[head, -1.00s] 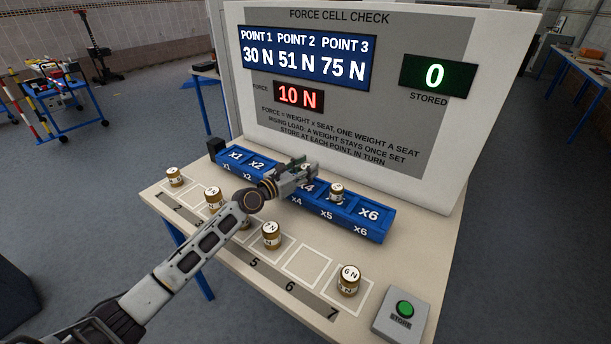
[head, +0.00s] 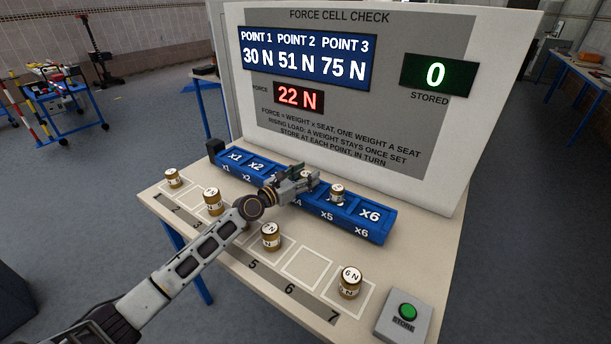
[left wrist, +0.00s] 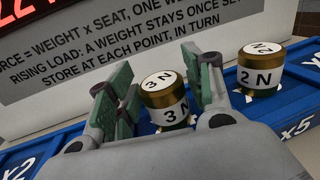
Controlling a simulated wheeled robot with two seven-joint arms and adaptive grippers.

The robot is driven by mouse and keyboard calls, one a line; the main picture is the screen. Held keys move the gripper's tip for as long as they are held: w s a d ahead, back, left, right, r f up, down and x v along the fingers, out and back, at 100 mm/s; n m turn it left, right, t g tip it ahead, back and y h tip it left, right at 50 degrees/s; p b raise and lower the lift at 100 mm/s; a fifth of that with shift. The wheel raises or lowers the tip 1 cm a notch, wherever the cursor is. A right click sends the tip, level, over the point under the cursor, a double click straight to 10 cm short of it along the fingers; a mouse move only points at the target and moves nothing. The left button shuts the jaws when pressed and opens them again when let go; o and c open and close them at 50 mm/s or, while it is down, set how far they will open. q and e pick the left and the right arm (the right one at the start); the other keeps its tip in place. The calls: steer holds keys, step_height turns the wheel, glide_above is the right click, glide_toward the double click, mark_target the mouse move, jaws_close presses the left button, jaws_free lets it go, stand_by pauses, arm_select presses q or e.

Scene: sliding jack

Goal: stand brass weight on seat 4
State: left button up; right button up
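The brass weight marked 3 N (left wrist: 166,102) is upright between the two fingers of my left gripper (left wrist: 160,85) in the left wrist view. The right finger is close against its side; whether both fingers press on it I cannot tell. In the head view my left gripper (head: 304,180) is over the x4 seat of the blue seat rail (head: 262,184), low down, and hides most of that seat and weight. A second brass weight marked 2 N (head: 337,193) stands on the x5 seat; it also shows in the left wrist view (left wrist: 260,72). My right gripper is not in view.
Brass weights stand on the front table marks, including one marked 6 N (head: 349,283) and others (head: 271,237) (head: 213,203) (head: 173,178). The green store button (head: 408,312) is at front right. The force display (head: 298,97) reads 22 N; stored (head: 436,77) reads 0.

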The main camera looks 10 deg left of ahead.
arm_select(q)
steer(key=shift+o, duration=0.3)
steer(key=shift+r, duration=0.15)
steer(key=v, duration=1.2)
steer(key=shift+b, duration=0.4)
stand_by(0.4)
steer(key=shift+s+d, duration=0.1)
stand_by(0.4)
